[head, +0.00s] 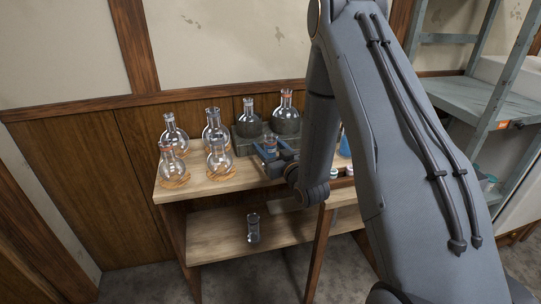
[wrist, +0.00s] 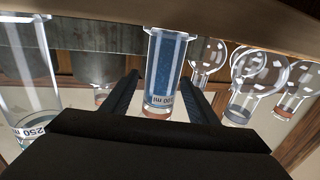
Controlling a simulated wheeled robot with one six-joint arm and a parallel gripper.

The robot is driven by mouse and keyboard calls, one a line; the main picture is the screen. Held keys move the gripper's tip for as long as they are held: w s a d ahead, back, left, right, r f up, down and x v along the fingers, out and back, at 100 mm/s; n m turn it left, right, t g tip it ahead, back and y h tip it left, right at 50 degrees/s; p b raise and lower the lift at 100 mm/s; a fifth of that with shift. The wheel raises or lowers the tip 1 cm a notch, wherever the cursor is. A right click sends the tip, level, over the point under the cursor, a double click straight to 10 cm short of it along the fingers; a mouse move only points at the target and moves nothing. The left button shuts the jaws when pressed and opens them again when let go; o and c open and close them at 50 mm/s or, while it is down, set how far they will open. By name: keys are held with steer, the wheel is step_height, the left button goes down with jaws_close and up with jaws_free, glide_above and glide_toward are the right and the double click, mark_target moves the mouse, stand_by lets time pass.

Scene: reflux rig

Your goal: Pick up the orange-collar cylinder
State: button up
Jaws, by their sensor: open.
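The orange-collar cylinder (wrist: 163,70) is clear glass with blue showing in it, a 100 ml label and an orange collar. The wrist view shows it upside down, between the two fingers. My gripper (wrist: 159,82) is open, one finger on each side of the cylinder, with a visible gap at least on the right. In the head view my gripper (head: 268,155) is at the upper shelf's front, around the small cylinder (head: 271,142); my arm hides part of this area.
Several round flasks (head: 174,165) stand on cork rings to the left. Dark mantles (head: 249,127) holding flasks are behind. A larger 250 cylinder (wrist: 32,85) is close by in the wrist view. A glass vessel (head: 253,228) stands on the lower shelf (head: 215,245).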

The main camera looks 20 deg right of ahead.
steer(key=shift+x, duration=1.15)
steer(key=c, duration=1.3)
steer(key=shift+o, duration=0.2)
steer(key=shift+r, duration=0.15)
